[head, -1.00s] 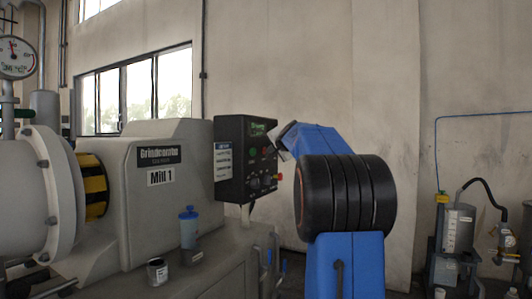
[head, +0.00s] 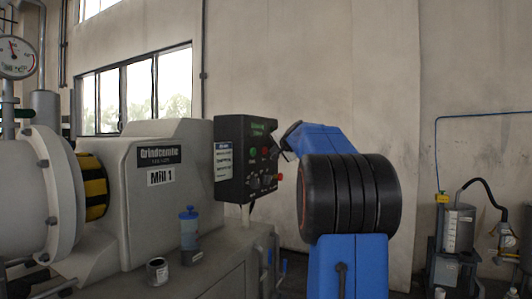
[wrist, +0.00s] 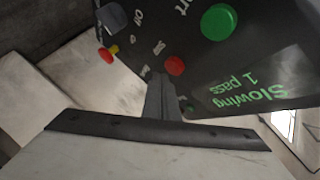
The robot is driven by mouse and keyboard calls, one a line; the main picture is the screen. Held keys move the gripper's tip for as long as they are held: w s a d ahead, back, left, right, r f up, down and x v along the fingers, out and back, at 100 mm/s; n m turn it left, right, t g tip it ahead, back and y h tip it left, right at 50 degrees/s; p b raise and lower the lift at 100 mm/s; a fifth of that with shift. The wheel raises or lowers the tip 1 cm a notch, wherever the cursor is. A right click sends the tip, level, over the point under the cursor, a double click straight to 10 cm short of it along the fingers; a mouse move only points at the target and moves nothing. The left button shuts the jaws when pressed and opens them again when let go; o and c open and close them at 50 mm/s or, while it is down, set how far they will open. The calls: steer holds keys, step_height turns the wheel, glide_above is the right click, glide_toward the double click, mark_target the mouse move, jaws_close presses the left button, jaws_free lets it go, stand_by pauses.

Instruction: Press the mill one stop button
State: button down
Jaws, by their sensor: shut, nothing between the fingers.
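The dark control box (head: 229,170) stands beside the grey mill labelled Mill 1 (head: 160,178). Its face carries a green button (head: 253,154) and a red button (head: 265,152). A red knob (head: 279,177) sticks out lower at the right. In the wrist view the panel is upside down, with the green button (wrist: 219,22), red button (wrist: 175,65), a red knob on yellow (wrist: 107,53) and a green display (wrist: 248,84) reading "Slowing 1 pass". My gripper (wrist: 161,78) is shut and empty, its tips close to the red button. Contact cannot be told.
The wall behind my arm is bare.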

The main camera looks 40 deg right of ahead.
steer(key=shift+s+d, duration=0.3)
steer(key=shift+s, duration=0.5)
steer(key=shift+s+d, duration=0.35)
steer(key=shift+s, duration=0.4)
steer(key=shift+s+d, duration=0.3)
steer(key=shift+s, duration=0.5)
steer(key=s+a+f+n+g+y, duration=0.15)
steer(key=s+a+f+n, duration=0.35)
steer(key=a, duration=0.7)
steer(key=s+a+f+n+g+y, duration=0.1)
steer(key=s+a+f+y, duration=0.15)
steer(key=a+f, duration=0.65)
steer(key=s+a+f+n+g+y, duration=0.2)
steer(key=s+a+f, duration=0.2)
steer(key=a, duration=1)
steer(key=s+a+f+n+g, duration=0.1)
steer(key=s+a+f, duration=0.3)
steer(key=s+f, duration=0.4)
steer(key=s+a+f+n+g, duration=0.2)
steer(key=s+a+f+n, duration=0.2)
steer(key=s+f, duration=0.4)
steer(key=s+a+f+n+g, duration=0.2)
steer(key=s+a+f+n, duration=0.1)
steer(key=s+f, duration=0.6)
steer(key=shift+s+a, duration=0.9)
steer(key=shift+s, duration=0.2)
steer(key=c, duration=2.5)
jaws_free()
